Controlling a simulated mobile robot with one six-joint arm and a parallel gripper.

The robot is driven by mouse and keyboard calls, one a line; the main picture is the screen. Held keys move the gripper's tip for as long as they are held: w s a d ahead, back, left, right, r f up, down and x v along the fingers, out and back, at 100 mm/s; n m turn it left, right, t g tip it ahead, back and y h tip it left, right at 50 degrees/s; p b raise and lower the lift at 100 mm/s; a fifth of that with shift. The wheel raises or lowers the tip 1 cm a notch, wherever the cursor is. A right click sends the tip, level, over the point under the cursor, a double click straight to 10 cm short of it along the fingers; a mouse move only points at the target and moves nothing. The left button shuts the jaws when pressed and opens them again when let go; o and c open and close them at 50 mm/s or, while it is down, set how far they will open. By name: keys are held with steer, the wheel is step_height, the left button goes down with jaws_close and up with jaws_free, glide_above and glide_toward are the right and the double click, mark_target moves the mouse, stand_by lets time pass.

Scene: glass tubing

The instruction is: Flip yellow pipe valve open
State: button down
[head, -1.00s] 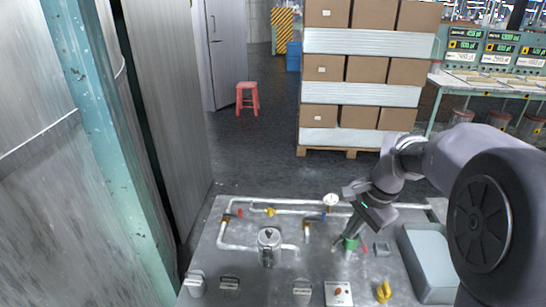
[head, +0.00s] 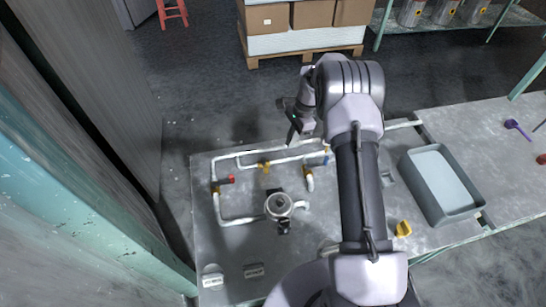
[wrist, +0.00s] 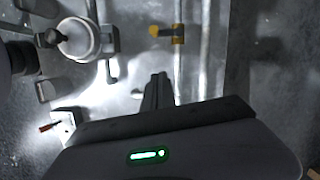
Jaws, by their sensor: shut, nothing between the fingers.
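The yellow pipe valve (head: 265,167) sits on the white pipework on the grey panel in the head view, left of my gripper (head: 293,138). Its handle is small there, and I cannot tell its exact angle. In the wrist view, a yellow fitting (wrist: 167,32) sits by a pale pipe, beyond the fingertips and apart from them; it looks like the same valve. My gripper shows in the wrist view (wrist: 158,82) with its fingers together and nothing between them. My arm hides part of the panel.
A red handle (head: 228,180) and a blue one (head: 326,155) sit on the same pipework. A round metal vessel (head: 279,205) stands in front of the valve. A separate yellow knob (head: 403,229) and a grey bin (head: 440,183) are on the right. Boxes (head: 310,14) stand behind.

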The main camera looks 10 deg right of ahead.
steer(key=s+a+f+b, duration=0.1)
steer(key=a+f+b, duration=0.3)
steer(key=f, duration=0.5)
steer(key=shift+a+f, duration=0.3)
steer(key=shift+a, duration=0.95)
